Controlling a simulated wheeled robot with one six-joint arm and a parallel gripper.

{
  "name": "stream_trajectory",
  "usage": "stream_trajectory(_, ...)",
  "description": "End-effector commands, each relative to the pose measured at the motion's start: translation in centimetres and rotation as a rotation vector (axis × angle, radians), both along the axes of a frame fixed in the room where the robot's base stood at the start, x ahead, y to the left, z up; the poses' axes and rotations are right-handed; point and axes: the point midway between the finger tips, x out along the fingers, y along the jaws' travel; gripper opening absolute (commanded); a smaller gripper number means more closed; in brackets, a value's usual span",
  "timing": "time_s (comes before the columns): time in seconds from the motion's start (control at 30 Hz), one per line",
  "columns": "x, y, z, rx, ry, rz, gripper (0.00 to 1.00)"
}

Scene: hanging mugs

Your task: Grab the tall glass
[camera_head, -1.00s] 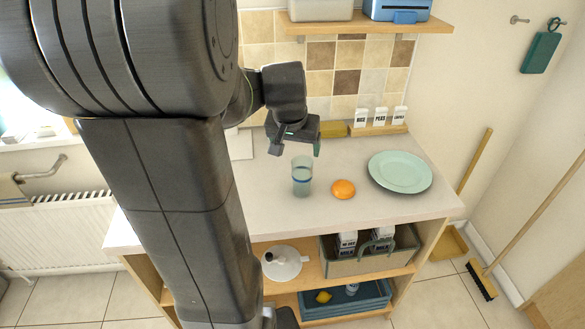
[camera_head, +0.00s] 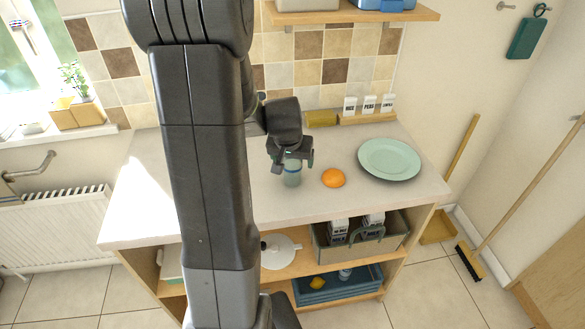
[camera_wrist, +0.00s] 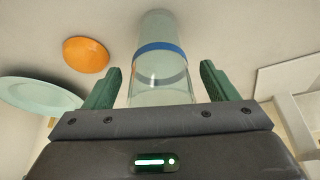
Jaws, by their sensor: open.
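The tall glass (camera_head: 292,175) is clear with a blue band and stands upright on the white counter (camera_head: 240,205). My gripper (camera_head: 290,166) is open at the glass, hiding its upper part in the head view. In the wrist view the glass (camera_wrist: 160,65) lies between the two green fingers of my gripper (camera_wrist: 160,85), with a visible gap on each side. The fingers do not appear to touch it.
An orange (camera_head: 333,178) sits just right of the glass, and a pale green plate (camera_head: 390,159) lies farther right. White cartons (camera_head: 369,104) stand at the back on a wooden ledge. A wall shelf (camera_head: 350,13) hangs above. The counter's front is clear.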

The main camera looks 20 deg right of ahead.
Motion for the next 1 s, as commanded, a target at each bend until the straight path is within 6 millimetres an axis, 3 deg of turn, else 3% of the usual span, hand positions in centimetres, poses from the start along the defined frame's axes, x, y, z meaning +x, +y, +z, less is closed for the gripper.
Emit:
stream_trajectory(0.37, 0.2, -0.1, -0.8, 0.000, -0.002, -0.001, 0.80)
stream_trajectory(0.63, 0.2, -0.1, -0.7, 0.000, -0.001, 0.000, 0.27)
stream_trajectory(0.87, 0.3, -0.2, -0.6, 0.000, -0.002, 0.000, 0.26)
stream_trajectory(1.0, 0.4, -0.2, 0.5, -0.003, -0.005, 0.001, 0.26)
